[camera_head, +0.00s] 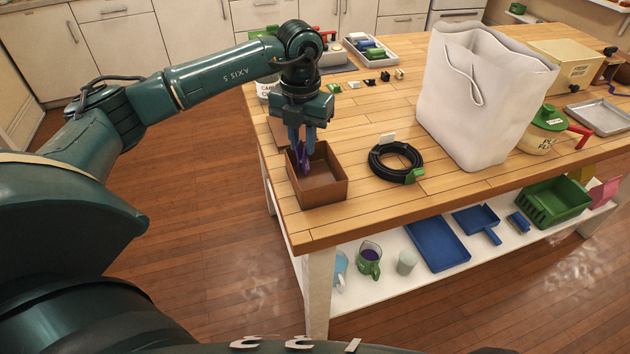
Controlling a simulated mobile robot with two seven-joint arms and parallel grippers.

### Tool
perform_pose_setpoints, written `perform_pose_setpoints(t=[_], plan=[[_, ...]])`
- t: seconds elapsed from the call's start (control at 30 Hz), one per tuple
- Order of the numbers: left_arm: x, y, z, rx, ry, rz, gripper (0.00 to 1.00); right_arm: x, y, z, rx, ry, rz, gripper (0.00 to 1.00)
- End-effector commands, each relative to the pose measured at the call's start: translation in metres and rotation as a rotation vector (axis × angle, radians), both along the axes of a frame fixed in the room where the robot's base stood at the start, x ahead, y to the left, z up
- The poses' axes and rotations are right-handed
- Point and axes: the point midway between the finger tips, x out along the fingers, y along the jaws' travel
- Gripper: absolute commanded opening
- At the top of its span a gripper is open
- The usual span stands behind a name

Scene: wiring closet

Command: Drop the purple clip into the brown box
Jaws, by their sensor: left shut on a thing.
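The brown box (325,188) is an open box near the front left corner of the wooden table. My left gripper (301,152) points straight down over the box's left part. It is shut on the purple clip (303,165), which hangs between the fingertips at the box opening. The clip's lower end shows against the inside of the box; whether it touches the box I cannot tell. The gripper's fingers hide part of the clip. My right gripper is not in view.
A coiled black cable (396,163) lies right of the box. A large white bag (482,95) stands further right. Small clips (369,82) and a white tray (370,50) are behind. Mugs (369,260) and blue trays (437,243) sit on the lower shelf.

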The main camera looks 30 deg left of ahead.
Motion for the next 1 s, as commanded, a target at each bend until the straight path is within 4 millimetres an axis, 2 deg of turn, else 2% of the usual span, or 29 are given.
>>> perform_pose_setpoints(t=[0.27, 0.3, 0.6, 0.87, 1.0], plan=[[0.000, 0.000, -0.002, 0.000, 0.000, 0.000, 0.07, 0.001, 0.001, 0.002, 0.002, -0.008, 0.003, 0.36], [0.000, 0.000, -0.002, 0.000, 0.000, 0.000, 0.23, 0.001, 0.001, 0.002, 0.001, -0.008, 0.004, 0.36], [0.000, 0.000, -0.002, 0.000, 0.000, 0.000, 0.46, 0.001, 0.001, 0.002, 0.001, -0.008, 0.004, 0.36], [0.000, 0.000, 0.000, 0.000, -0.001, 0.000, 0.46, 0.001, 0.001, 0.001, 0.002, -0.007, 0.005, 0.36], [0.001, 0.000, 0.015, 0.001, -0.004, 0.000, 0.46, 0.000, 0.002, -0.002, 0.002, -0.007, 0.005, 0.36]])
